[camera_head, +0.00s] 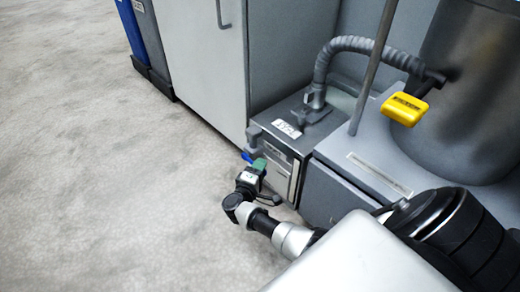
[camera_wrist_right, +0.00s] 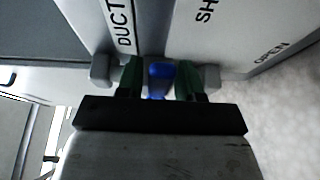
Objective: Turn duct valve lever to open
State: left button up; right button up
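The duct valve has a blue lever (camera_head: 247,157) beside a grey pipe fitting (camera_head: 253,137) on the front of the low grey box. My right gripper (camera_head: 259,165), with green fingertips, is at this lever. In the right wrist view the blue lever (camera_wrist_right: 159,78) lies between the two green fingers of my right gripper (camera_wrist_right: 158,84). The gaps beside it are very narrow, and I cannot tell whether both fingers touch it. The fingers hide part of the lever. My left gripper is not in view.
The wrist view shows a "DUCT" label (camera_wrist_right: 122,25), part of a word starting "SH" (camera_wrist_right: 206,10) and an "OPEN" label (camera_wrist_right: 272,53). A ribbed hose (camera_head: 345,44) rises from the box. A yellow block (camera_head: 404,108) is at right. The floor (camera_head: 110,190) at left is clear.

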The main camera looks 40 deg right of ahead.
grip_shut()
